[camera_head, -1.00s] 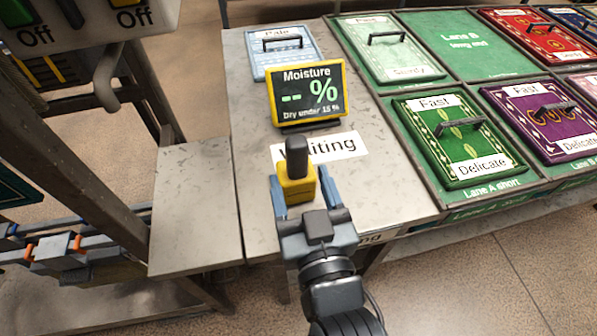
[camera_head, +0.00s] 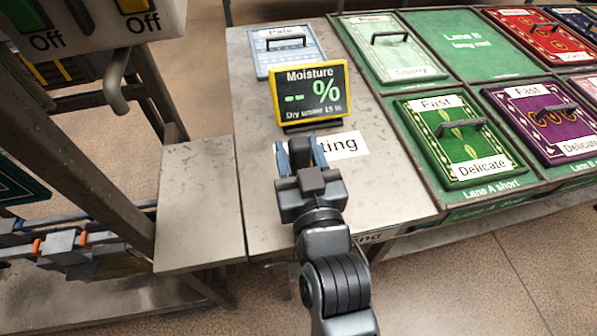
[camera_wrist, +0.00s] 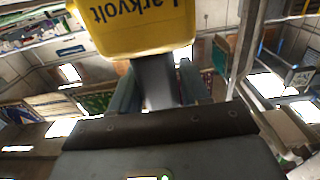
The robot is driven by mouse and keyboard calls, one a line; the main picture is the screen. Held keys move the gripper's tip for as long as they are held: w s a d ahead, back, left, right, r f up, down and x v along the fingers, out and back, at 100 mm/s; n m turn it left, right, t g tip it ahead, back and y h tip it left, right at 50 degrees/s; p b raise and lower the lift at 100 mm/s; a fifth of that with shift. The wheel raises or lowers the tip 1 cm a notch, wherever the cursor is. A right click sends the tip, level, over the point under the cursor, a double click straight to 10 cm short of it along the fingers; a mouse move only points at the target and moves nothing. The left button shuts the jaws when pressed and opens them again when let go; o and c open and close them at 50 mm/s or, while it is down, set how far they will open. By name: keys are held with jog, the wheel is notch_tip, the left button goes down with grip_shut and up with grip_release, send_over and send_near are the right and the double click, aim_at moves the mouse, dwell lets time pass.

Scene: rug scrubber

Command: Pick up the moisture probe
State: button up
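The moisture probe has a yellow body with a dark handle. In the wrist view its yellow body (camera_wrist: 140,25), with upside-down lettering, fills the upper middle. Its dark handle runs down between my fingers. In the head view only the dark part (camera_head: 300,152) shows; the yellow body is hidden behind my gripper. My gripper (camera_head: 301,158) appears shut on the handle, one blue-grey finger against each side, above the grey table near the white waiting label (camera_head: 345,145). My gripper also shows in the wrist view (camera_wrist: 158,88). I cannot tell whether the probe touches the table.
A yellow-framed moisture display (camera_head: 310,93) stands just behind the gripper, reading "-- %". A pale blue rug sample (camera_head: 285,62) lies behind it. Green lanes with handled rug samples, including a green one (camera_head: 458,140), lie to the right. A grey side shelf (camera_head: 197,205) is clear.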

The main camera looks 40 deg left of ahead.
grip_shut()
jog(key=shift+r, duration=0.1)
dwell(0.4)
